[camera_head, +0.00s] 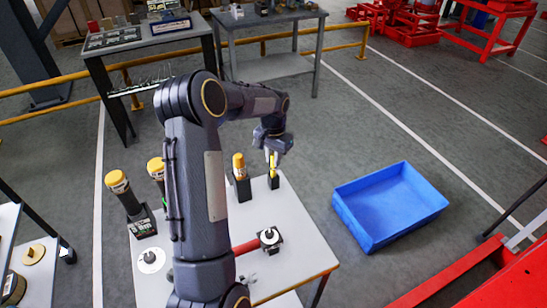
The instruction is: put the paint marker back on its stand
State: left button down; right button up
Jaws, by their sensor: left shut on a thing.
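The yellow paint marker (272,165) is upright at the far right part of the white table (300,250). Its lower end is at a small black stand (273,182); I cannot tell whether it is seated in it or just above it. My left gripper (272,153) is above the stand, pointing down, and shut on the marker's upper part. My right gripper is not in view.
An orange-yellow item (238,164) stands in a black holder (242,189) just left of the marker. Yellow-capped dark cylinders (117,182) stand at the table's left. A blue bin (388,205) lies on the floor at right. My arm hides the table's middle.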

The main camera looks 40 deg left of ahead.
pick_arm(q)
jog(key=shift+f+b, duration=0.75)
jog(key=shift+f, duration=0.25)
jog(key=c, duration=1.3)
grip_release()
notch_tip(320, 180, up, 8)
jog(key=shift+f+b, duration=0.1)
jog(key=shift+b, duration=0.25)
